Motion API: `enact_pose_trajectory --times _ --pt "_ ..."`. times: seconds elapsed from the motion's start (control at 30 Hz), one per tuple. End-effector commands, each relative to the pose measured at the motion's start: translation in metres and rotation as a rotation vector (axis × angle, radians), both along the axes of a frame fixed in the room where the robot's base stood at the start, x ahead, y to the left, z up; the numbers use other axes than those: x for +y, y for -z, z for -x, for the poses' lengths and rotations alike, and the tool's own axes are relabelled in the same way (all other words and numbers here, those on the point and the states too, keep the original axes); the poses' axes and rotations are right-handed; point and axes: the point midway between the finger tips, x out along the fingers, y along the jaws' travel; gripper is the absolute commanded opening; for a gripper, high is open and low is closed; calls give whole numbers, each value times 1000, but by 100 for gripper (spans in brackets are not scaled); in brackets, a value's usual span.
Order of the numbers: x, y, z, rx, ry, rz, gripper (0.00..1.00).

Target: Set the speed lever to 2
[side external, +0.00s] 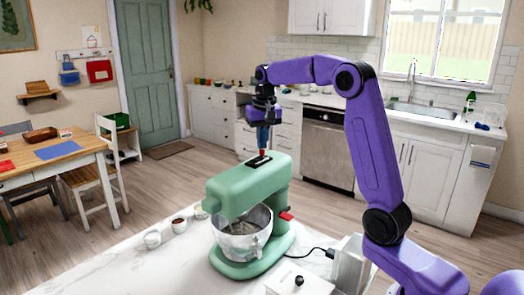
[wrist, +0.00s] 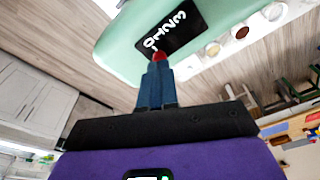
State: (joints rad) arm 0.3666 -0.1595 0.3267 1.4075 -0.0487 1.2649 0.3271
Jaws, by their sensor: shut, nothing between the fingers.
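The green stand mixer (side external: 247,195) stands on the white counter. A black panel (wrist: 170,33) with a row of white digits is set in its top. A small red knob (wrist: 160,57), which looks like the speed lever, sits at the panel's edge near the low-number end; which digit it marks I cannot tell. My gripper (side external: 262,147) points down over the mixer head, its blue fingers shut with nothing between them. In the wrist view the fingertips (wrist: 158,66) are right at the red knob and seem to touch or nearly touch it.
A steel bowl (side external: 243,238) sits under the mixer head. A red piece (side external: 287,216) sticks out of the mixer's side. Small cups (side external: 179,224) stand left of the mixer, and a white lidded box (side external: 299,282) is at the front right.

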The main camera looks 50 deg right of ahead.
Motion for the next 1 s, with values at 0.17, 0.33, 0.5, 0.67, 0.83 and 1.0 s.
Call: enact_pose_trajectory --times 0.17,0.33,0.5,0.67,0.83,1.0 --pt "3 0 0 0 -1 0 0" --pt "5 0 0 0 -1 0 0" --pt "7 0 0 0 0 0 0" --pt "9 0 0 0 0 0 0" --pt "11 0 0 0 0 0 0" --pt "13 0 0 0 0 0 0"
